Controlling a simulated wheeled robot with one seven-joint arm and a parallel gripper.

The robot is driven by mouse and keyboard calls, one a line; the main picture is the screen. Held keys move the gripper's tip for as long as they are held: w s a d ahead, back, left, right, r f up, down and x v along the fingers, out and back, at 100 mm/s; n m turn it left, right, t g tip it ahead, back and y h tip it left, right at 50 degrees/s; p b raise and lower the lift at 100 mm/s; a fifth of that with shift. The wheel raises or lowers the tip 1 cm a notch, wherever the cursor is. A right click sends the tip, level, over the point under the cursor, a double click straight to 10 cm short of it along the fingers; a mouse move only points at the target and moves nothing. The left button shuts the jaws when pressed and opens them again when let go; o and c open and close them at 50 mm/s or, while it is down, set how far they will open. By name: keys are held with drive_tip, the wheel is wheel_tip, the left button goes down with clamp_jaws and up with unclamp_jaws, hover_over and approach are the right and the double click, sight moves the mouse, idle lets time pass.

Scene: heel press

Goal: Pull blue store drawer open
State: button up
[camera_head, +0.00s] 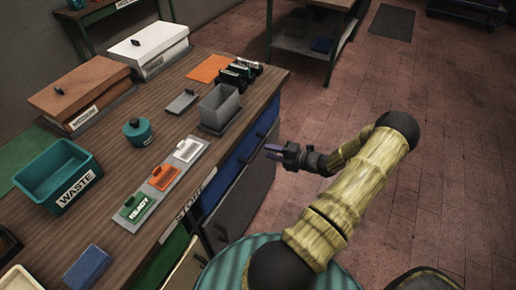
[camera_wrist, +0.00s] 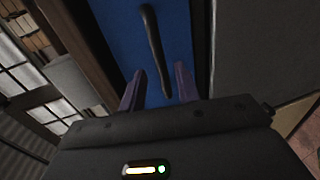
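The blue store drawer (camera_head: 230,171) is in the front of the wooden workbench, and its face looks flush with the bench. In the wrist view the blue drawer front (camera_wrist: 118,28) fills the upper middle. Its dark bar handle (camera_wrist: 155,50) runs lengthwise, with its lower end between my two fingers in the picture. My gripper (camera_head: 272,151) is just right of the drawer front in the head view. In the wrist view my gripper (camera_wrist: 158,80) is open, with purple fingers apart. I cannot tell whether they touch the handle.
A grey drawer front (camera_head: 238,205) lies below the blue one. The bench top (camera_head: 112,185) carries a teal waste bin (camera_head: 62,172), a grey open box (camera_head: 220,105) and a tag strip (camera_head: 165,183). The floor (camera_head: 430,140) to the right is clear.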

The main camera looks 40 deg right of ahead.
sight(259, 148)
drive_tip(key=x, duration=0.6)
drive_tip(key=shift+a, duration=0.1)
clamp_jaws()
